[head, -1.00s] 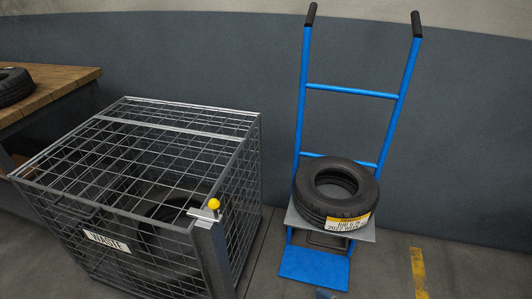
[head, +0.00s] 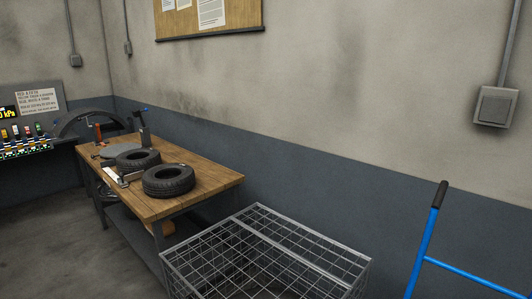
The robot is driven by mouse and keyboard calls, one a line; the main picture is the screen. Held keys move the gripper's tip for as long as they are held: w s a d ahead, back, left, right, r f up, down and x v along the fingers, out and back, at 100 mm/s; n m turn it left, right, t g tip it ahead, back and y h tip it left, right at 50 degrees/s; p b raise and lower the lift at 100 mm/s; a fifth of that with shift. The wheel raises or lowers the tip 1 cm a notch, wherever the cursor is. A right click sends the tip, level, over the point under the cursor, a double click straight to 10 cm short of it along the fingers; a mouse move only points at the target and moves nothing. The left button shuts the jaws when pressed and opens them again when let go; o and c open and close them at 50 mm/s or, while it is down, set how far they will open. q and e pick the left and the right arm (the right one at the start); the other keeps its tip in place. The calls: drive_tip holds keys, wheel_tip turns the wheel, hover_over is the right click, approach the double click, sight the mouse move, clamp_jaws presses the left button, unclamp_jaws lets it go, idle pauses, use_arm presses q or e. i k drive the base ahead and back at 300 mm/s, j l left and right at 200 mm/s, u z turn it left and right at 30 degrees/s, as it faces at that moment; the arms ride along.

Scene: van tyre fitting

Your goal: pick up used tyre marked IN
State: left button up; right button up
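Two dark tyres lie flat on the wooden workbench in the head view. The nearer tyre (head: 168,180) is close to the bench's front right part. The farther tyre (head: 138,160) lies just behind it to the left, beside a pale flat object. I cannot make out an IN mark on either tyre at this distance. Neither of my grippers is in view.
The wooden workbench (head: 215,178) stands left of the wire mesh cage (head: 315,245). Part of the blue hand truck (head: 425,245) shows at the right edge. Tools and a grey disc (head: 117,151) are at the bench's far end. Open floor (head: 50,235) lies at the left.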

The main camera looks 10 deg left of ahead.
sight(129, 162)
drive_tip(key=u, duration=1.25)
drive_tip(key=i+j+u, duration=0.2)
drive_tip(key=i+u, duration=0.15)
drive_tip(key=i, duration=0.2)
drive_tip(key=i+j+u, duration=0.15)
drive_tip(key=i+u, duration=0.3)
drive_tip(key=i, duration=1.15)
drive_tip(key=i+z, duration=0.2)
drive_tip(key=i, duration=0.3)
drive_tip(key=i+j+z, duration=0.2)
drive_tip(key=i, duration=0.25)
drive_tip(key=i+j+z, duration=0.2)
drive_tip(key=i, duration=0.25)
drive_tip(key=i+j+z, duration=0.25)
drive_tip(key=i+z, duration=0.25)
drive_tip(key=i+j+z, duration=0.3)
drive_tip(key=j+z, duration=0.15)
